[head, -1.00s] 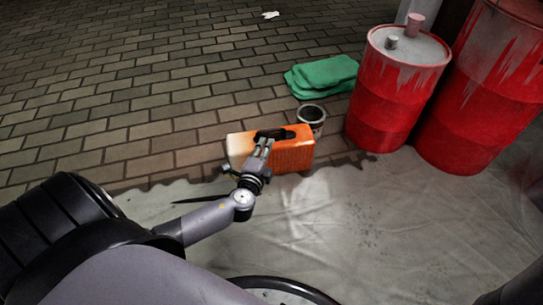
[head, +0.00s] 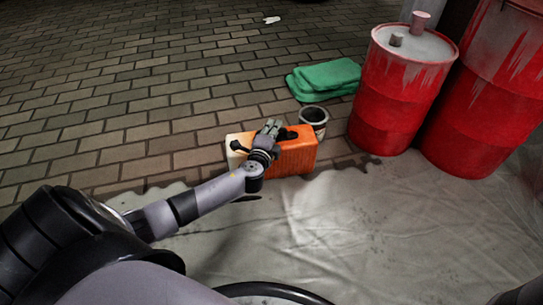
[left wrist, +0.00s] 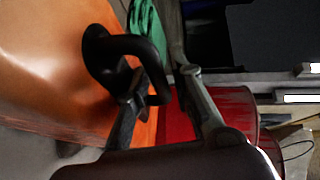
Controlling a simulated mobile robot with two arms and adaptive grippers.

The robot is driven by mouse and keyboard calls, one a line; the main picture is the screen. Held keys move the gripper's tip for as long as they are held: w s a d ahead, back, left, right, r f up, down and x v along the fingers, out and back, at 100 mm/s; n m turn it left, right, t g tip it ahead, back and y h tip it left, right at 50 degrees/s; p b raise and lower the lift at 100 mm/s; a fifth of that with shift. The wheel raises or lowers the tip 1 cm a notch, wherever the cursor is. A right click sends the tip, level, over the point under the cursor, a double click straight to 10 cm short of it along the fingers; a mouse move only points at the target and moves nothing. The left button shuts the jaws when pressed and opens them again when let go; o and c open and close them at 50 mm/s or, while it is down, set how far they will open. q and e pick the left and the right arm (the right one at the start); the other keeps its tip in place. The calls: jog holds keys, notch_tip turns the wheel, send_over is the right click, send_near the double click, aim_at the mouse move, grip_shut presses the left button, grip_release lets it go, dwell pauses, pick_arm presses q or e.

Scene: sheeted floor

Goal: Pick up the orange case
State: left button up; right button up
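The orange case (head: 295,156) stands upright where the sheet meets the bricks, with a paler left end. Its black handle (head: 290,134) is on top. My left gripper (head: 271,128) is over the top of the case, beside the handle, and hides part of it. In the left wrist view the orange case (left wrist: 45,65) fills the left side. The black handle (left wrist: 150,52) reaches between the spread fingers of my left gripper (left wrist: 160,85), which is open; I cannot tell whether a finger touches it. My right gripper is not in view.
A dark open can (head: 314,118) stands close behind the case on the right. A folded green cloth (head: 325,77) lies behind it. Two red drums (head: 395,100) stand at the right. The pale sheet (head: 350,230) in front is clear, as are the bricks at left.

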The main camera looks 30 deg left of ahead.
pick_arm(q)
jog(key=shift+c, duration=0.3)
grip_shut()
dwell(0.5)
